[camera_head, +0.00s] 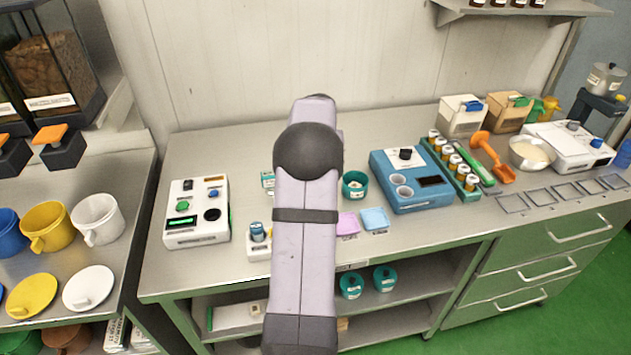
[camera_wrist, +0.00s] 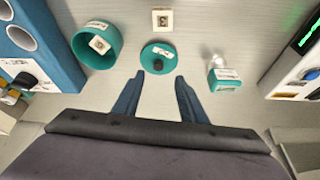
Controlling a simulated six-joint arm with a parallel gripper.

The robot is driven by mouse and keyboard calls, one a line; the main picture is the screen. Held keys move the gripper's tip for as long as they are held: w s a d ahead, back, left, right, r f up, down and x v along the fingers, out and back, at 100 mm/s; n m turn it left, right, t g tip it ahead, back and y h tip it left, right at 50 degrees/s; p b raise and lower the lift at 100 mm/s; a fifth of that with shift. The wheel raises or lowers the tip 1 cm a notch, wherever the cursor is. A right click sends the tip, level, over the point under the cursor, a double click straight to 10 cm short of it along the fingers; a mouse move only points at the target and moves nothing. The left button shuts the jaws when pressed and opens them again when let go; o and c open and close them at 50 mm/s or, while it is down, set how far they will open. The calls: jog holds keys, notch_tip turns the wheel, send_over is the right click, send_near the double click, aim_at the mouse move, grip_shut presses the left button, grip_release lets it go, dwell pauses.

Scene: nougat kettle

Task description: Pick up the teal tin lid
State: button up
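The teal tin lid (camera_wrist: 150,55) lies flat on the steel worktop in the wrist view, with a dark knob and a pale label on top. My gripper (camera_wrist: 161,78) is open, with its two dark blue fingers pointing at the lid. The fingertips appear just short of the lid's near edge, with nothing between them; their height above it is unclear. An open teal tin (camera_wrist: 77,49) stands left of the lid with a small tagged item inside, and shows in the head view too (camera_head: 355,185). My arm hides the lid and gripper in the head view.
A small teal-labelled container (camera_wrist: 224,77) stands right of the lid. The blue device (camera_head: 411,179) and white device (camera_head: 197,210) flank this area. Pink (camera_head: 347,224) and blue (camera_head: 375,219) squares lie near the front edge.

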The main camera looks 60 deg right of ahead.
jog(key=shift+p+x, duration=1.95)
jog(key=shift+x, duration=1.75)
jog(key=shift+s+d, duration=0.15)
jog(key=shift+d, duration=0.05)
jog(key=shift+c, duration=0.3)
grip_shut()
